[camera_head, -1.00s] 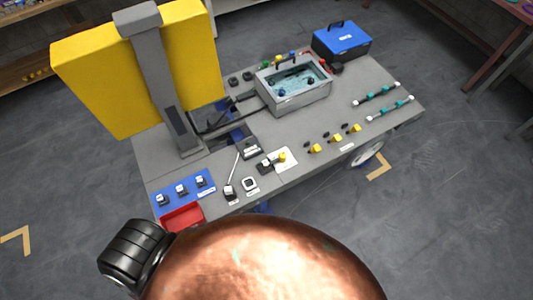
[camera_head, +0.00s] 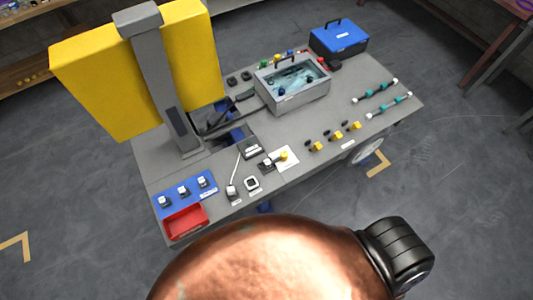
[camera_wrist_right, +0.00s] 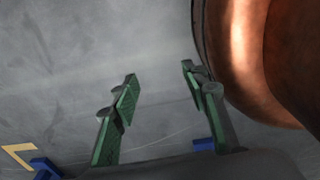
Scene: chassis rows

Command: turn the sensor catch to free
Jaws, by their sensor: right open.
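The grey workbench (camera_head: 225,205) carries several small labelled fittings along its near edge. A white card with a yellow knob and a small dark fitting (camera_head: 284,156) lies near the middle. A small lever fitting (camera_head: 232,190) and a white-framed square fitting (camera_head: 251,184) stand to its left. At this size I cannot tell which one is the sensor catch, or how it is turned. My right gripper (camera_wrist_right: 158,72) shows in the right wrist view with its two green-faced fingers apart and nothing between them. Grey floor lies beyond it. My left gripper is not in view.
A blue strip with several switches and a red tray (camera_head: 184,222) is at the bench's left end. A tall yellow panel (camera_head: 90,80) stands behind. A water basin (camera_head: 291,97) and a blue toolbox (camera_head: 338,39) are at the back. Yellow fittings (camera_head: 335,136) line the near right.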

